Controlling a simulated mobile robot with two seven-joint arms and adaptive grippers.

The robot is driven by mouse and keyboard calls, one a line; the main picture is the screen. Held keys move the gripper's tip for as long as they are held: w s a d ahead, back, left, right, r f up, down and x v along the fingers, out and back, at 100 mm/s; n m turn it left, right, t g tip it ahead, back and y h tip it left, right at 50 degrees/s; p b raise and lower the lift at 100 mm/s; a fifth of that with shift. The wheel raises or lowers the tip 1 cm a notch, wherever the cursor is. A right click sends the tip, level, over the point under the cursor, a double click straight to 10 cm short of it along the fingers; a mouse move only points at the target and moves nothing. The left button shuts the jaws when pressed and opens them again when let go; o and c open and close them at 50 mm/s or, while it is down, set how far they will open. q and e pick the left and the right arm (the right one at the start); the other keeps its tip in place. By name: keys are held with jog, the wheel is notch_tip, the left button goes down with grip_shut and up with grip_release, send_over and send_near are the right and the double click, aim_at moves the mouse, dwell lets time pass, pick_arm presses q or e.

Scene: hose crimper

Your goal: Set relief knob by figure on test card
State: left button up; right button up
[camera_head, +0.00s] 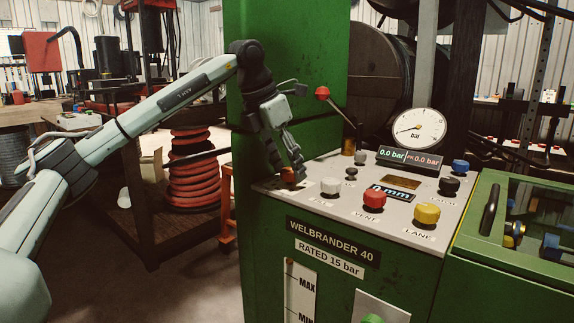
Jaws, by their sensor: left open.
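My left gripper (286,165) points down at the left end of the grey control panel (315,172). I cannot make out a test card. My right gripper is out of view.
White (330,187), red (374,199) and yellow (427,213) knobs line the panel's front. A red-tipped lever (322,92) rises behind my gripper. Black and blue knobs sit at the right. A green machine column (285,50) stands close behind my arm.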

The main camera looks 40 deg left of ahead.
pick_arm(q)
jog(key=c, duration=1.1)
jog(key=shift+c, duration=0.2)
